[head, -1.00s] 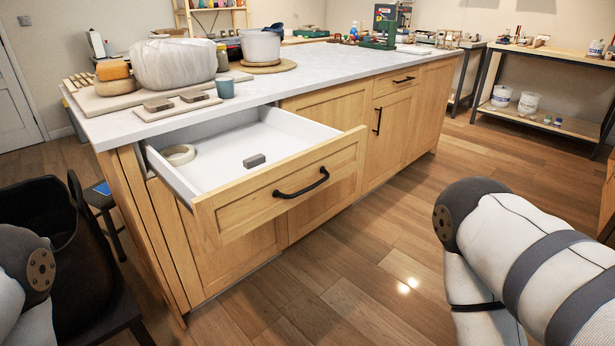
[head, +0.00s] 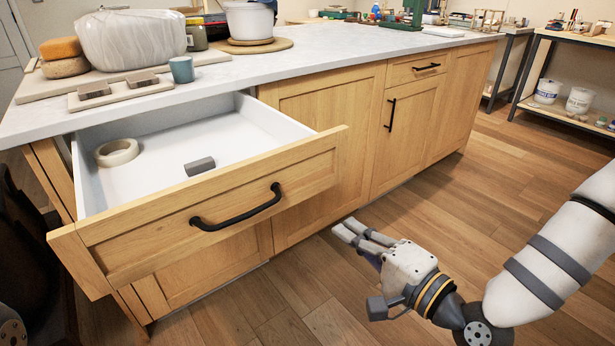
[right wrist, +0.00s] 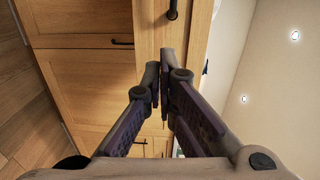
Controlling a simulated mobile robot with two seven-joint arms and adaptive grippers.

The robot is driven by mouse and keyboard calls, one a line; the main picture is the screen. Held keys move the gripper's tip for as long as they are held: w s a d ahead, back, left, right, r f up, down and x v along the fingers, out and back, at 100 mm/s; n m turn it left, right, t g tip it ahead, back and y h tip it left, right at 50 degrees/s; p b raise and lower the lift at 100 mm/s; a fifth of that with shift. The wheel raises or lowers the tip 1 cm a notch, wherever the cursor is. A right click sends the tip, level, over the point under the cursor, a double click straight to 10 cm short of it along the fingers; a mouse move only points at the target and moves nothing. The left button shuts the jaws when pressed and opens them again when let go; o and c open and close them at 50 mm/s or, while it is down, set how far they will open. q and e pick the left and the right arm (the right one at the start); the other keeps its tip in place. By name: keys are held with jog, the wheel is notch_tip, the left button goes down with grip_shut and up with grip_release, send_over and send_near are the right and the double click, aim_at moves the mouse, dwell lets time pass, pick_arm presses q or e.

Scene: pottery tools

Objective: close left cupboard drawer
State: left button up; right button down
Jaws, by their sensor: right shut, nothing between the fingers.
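The left cupboard drawer (head: 225,205) is pulled well out of the wooden cupboard, with a black bar handle (head: 236,207) on its front. Inside lie a roll of pale tape (head: 117,152) and a small grey block (head: 199,166). My right gripper (head: 350,230) is shut and empty, to the right of the drawer front and lower than its handle, touching nothing that I can see. In the right wrist view its fingertips (right wrist: 158,72) are together in front of wooden cupboard fronts. My left gripper is out of view.
The white worktop (head: 330,50) above carries a wrapped lump (head: 130,40), a blue-grey cup (head: 181,69) and other pottery things. A closed small drawer (head: 415,67) and cupboard doors are to the right. The wooden floor (head: 450,200) in front is clear.

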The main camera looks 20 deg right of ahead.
jog(key=r, duration=0.1)
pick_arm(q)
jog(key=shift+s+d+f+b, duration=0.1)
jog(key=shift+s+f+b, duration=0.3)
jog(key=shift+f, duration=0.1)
pick_arm(e)
send_near(293, 178)
jog(key=shift+t, duration=0.4)
jog(key=x, duration=0.7)
jog(key=shift+s+a+f, duration=0.1)
jog(key=shift+a+f, duration=0.05)
jog(key=shift+f, duration=0.15)
